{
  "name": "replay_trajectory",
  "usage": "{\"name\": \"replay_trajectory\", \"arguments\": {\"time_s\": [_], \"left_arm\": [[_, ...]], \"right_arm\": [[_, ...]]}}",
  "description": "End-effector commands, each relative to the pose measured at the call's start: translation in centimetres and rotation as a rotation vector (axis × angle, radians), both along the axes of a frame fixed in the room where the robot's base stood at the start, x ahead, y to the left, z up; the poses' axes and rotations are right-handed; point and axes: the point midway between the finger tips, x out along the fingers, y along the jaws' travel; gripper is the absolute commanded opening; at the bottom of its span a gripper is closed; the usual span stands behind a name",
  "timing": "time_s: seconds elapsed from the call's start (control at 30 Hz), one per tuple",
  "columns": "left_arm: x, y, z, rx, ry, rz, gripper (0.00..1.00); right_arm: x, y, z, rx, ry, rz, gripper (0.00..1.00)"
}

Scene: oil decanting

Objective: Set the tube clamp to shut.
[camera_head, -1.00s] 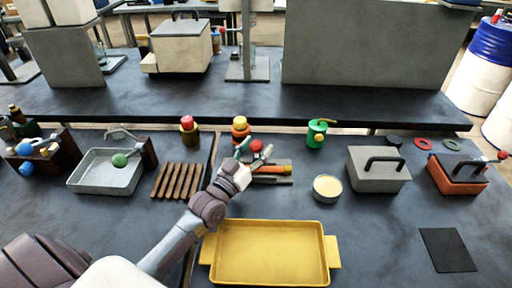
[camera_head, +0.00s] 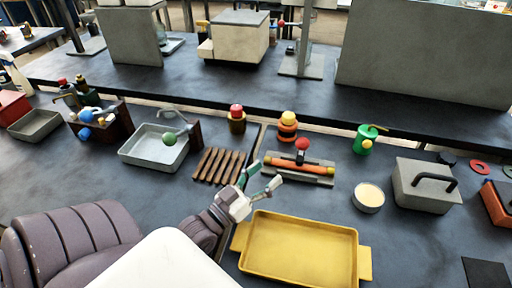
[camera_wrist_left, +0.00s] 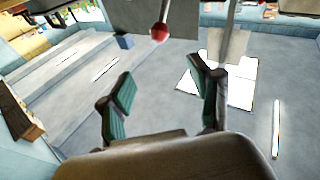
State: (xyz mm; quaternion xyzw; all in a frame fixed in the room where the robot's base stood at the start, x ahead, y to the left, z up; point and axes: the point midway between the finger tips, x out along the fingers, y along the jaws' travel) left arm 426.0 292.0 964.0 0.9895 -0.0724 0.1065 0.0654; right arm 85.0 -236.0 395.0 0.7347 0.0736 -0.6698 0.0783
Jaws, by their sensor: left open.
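The tube clamp (camera_head: 301,157) sits across an orange tube (camera_head: 282,163) on a flat grey base (camera_head: 318,180), in the middle of the bench in the head view. A red knob (camera_head: 302,144) tops its short dark lever, which looks about upright; whether the clamp is shut I cannot tell. My left gripper (camera_head: 264,175) is open and empty, apart from the clamp, at the lower left of its base. In the left wrist view its green-padded fingers (camera_wrist_left: 162,88) are spread, and a red ball (camera_wrist_left: 160,32) shows beyond them. My right gripper is not in view.
A yellow tray (camera_head: 300,282) lies in front of the clamp. A brown slatted rack (camera_head: 217,166) is left of it; a cream-filled bowl (camera_head: 368,197) and a grey block with a handle (camera_head: 425,190) are right. Capped bottles (camera_head: 287,126) stand behind.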

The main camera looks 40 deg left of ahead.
Motion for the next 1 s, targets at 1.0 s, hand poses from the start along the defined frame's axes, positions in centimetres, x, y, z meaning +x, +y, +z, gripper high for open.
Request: {"name": "replay_trajectory", "arguments": {"time_s": [1.0], "left_arm": [[-2.6,0.3,2.3,0.000,-0.002,0.000,0.63]], "right_arm": [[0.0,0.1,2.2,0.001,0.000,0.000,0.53]]}}
